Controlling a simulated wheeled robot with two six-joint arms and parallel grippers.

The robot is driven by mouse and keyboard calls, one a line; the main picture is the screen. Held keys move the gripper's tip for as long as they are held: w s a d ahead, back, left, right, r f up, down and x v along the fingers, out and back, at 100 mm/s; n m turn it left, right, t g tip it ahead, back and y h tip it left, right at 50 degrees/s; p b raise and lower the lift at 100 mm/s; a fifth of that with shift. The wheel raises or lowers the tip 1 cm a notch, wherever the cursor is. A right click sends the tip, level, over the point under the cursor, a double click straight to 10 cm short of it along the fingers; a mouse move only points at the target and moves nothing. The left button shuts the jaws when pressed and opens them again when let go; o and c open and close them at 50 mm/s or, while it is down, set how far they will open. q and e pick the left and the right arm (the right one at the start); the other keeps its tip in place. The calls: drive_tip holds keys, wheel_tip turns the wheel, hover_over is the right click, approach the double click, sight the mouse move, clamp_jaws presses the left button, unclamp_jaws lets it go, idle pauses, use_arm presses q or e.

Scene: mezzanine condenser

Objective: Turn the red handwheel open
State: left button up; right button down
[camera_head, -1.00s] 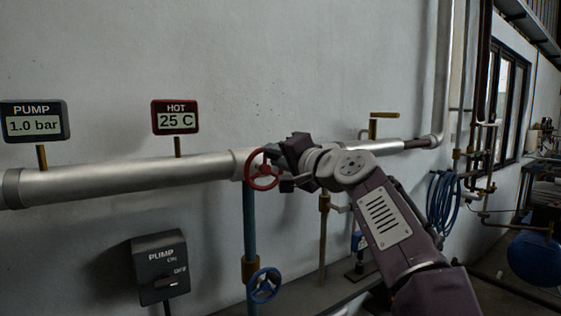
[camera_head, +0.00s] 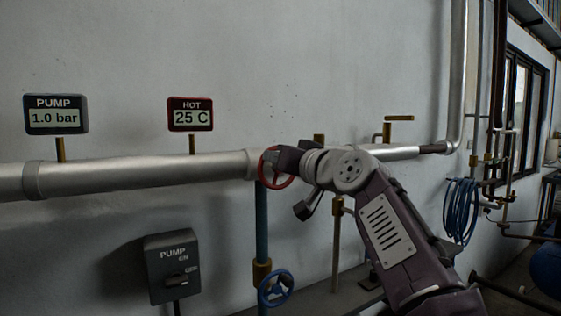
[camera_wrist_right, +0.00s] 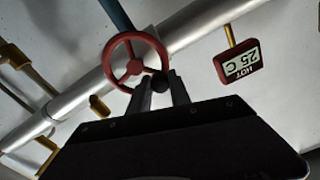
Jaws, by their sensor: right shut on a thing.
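The red handwheel (camera_head: 271,183) is on the silver pipe, partly hidden behind my right gripper (camera_head: 284,160) in the head view. My left gripper is not in view.
A blue handwheel (camera_head: 276,288) sits on the vertical pipe below. A grey pump switch box (camera_head: 172,268) is at lower left. A PUMP display (camera_head: 56,115) reads 1.0 bar and a HOT display (camera_head: 190,115) reads 25 C. Blue hose (camera_head: 460,212) hangs at right.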

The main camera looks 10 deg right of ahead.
drive_tip(key=shift+a+f+n, duration=0.1)
drive_tip(key=shift+f+n, duration=0.2)
drive_tip(key=shift+n, duration=0.1)
drive_tip(key=c, duration=1.2)
unclamp_jaws()
drive_tip(key=shift+r, duration=0.1)
drive_tip(key=b+v, duration=0.3)
drive_tip(key=v, duration=0.6)
